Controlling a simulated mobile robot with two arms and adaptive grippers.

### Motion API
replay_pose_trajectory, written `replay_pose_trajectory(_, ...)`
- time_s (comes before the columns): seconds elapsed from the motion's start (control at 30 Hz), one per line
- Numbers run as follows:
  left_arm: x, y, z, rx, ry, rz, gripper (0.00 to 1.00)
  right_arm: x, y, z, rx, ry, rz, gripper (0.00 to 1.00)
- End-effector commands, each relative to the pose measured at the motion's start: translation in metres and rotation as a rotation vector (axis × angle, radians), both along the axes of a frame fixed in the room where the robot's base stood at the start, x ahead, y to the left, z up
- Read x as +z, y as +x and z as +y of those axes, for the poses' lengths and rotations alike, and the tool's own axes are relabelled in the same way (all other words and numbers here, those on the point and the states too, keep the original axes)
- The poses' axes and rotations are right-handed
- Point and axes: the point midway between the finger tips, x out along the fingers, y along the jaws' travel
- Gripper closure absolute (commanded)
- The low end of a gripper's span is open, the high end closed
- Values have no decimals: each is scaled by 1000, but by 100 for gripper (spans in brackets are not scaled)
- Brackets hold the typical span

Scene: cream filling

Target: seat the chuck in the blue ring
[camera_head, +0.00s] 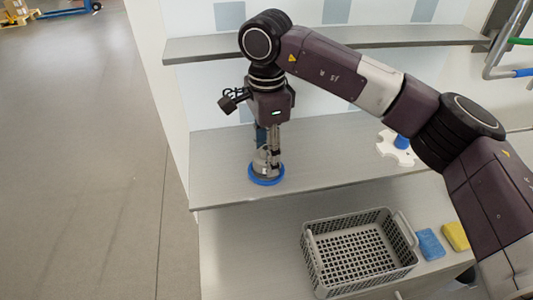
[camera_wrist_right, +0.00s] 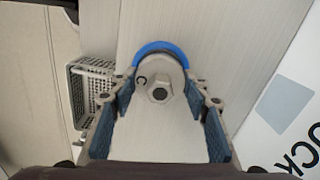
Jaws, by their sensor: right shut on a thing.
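The chuck (camera_head: 265,162) is a grey metal piece that stands upright at the blue ring (camera_head: 267,180) on the grey shelf. In the right wrist view the chuck (camera_wrist_right: 160,85) shows from above with a hex top, and the blue ring (camera_wrist_right: 158,47) curves around its far side. I cannot tell whether the chuck is fully down in the ring. My right gripper (camera_head: 267,150) points down over the ring and is shut on the chuck. In the right wrist view its fingers (camera_wrist_right: 160,115) are on both sides of the chuck. My left gripper is not in view.
A grey basket (camera_head: 310,245) stands on the lower surface, with a blue sponge (camera_head: 430,244) and a yellow sponge (camera_head: 456,235) beside it. A white toothed part with a blue knob (camera_head: 402,142) lies on the shelf to the right. Another shelf (camera_head: 390,36) runs above.

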Motion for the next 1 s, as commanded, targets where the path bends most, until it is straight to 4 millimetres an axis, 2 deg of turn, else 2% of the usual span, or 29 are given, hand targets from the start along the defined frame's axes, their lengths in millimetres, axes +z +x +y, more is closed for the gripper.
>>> replay_pose_trajectory(1.0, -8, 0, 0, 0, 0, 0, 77, -5, 1, 0, 0, 1, -3, 100)
